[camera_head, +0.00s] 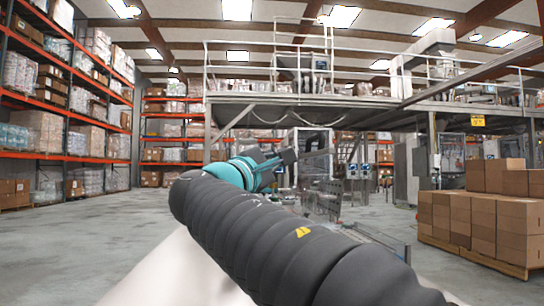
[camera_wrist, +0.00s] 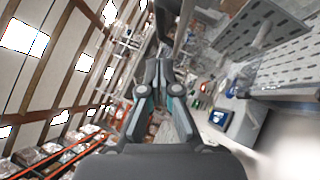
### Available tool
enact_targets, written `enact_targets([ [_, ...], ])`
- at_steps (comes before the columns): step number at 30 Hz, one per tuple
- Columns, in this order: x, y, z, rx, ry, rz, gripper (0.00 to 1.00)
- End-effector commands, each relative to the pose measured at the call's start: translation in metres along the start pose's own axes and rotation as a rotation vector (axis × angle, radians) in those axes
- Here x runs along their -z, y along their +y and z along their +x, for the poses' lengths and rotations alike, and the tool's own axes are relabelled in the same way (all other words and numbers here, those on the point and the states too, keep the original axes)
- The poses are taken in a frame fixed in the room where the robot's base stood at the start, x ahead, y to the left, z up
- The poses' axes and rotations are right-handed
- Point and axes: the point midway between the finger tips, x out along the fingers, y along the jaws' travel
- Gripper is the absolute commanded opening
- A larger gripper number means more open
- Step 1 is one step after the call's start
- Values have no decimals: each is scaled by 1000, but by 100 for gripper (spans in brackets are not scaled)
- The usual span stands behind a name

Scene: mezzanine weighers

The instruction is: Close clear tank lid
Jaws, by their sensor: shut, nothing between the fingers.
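My gripper (camera_wrist: 160,68) is shut and empty in the wrist view, its two dark fingers with teal parts together near the middle. In the head view my gripper (camera_head: 290,157) is small and dark at the end of my outstretched arm, in front of the machinery. I cannot make out a clear tank or its lid for certain in either view. My arm and gripper hide part of the machine area behind them. A dark bar (camera_wrist: 183,28) stands just beyond the fingertips in the wrist view, and I cannot tell what it belongs to.
Stacked cartons (camera_head: 485,215) stand on a pallet at the right. Tall orange racks (camera_head: 65,155) line the left. A railed mezzanine (camera_head: 330,98) spans the back. Perforated grey panels (camera_wrist: 292,65) show right of my gripper in the wrist view. The floor (camera_head: 90,235) at left is clear.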

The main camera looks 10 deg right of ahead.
Motion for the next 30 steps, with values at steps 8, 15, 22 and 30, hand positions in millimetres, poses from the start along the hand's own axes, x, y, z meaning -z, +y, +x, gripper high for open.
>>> enact_targets([
  [8,-1,1,54,1,-3,0,0],
  [15,-22,1,75,1,-1,1,0],
  [22,-28,0,82,0,1,1,0],
  [30,-28,0,81,0,1,1,0],
])
